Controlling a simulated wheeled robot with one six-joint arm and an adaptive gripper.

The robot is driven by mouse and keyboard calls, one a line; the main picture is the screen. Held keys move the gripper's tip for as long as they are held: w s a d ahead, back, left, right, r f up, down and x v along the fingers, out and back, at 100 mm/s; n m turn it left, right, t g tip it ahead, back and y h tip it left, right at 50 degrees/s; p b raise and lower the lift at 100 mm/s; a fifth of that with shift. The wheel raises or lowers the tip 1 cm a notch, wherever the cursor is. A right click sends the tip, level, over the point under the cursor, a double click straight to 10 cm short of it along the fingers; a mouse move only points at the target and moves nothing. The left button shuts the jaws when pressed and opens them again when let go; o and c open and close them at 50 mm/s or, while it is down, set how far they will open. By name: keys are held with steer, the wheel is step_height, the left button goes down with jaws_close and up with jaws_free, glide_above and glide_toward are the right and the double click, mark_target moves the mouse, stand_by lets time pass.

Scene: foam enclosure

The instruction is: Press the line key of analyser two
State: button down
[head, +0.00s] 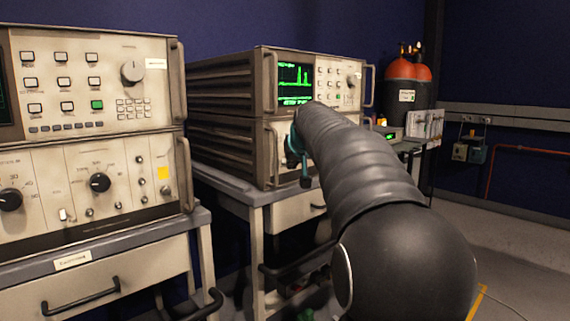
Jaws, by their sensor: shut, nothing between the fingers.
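Two stacked analysers show, and their labels are too small to read, so I cannot tell by name which is analyser two. The farther analyser (220,75) stands at the centre, with a lit green screen (296,80), several small keys (331,78) and a round knob (353,80). The nearer analyser (150,55) is at the left, with several keys, one of them green (97,105). I cannot read which key is the line key. My dark arm reaches toward the farther analyser and covers part of its lower front.
The benches under the nearer analyser (110,245) and the farther one (232,189) stand close together, with black handles on the drawers. Red-topped cylinders (405,90) stand at the back.

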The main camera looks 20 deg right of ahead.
steer(key=shift+s, duration=0.15)
steer(key=s+b, duration=0.1)
steer(key=s+d, duration=0.1)
steer(key=s, duration=0.1)
steer(key=s+d+b, duration=0.1)
steer(key=s, duration=0.1)
steer(key=shift+s+b, duration=0.25)
steer(key=shift+b, duration=0.1)
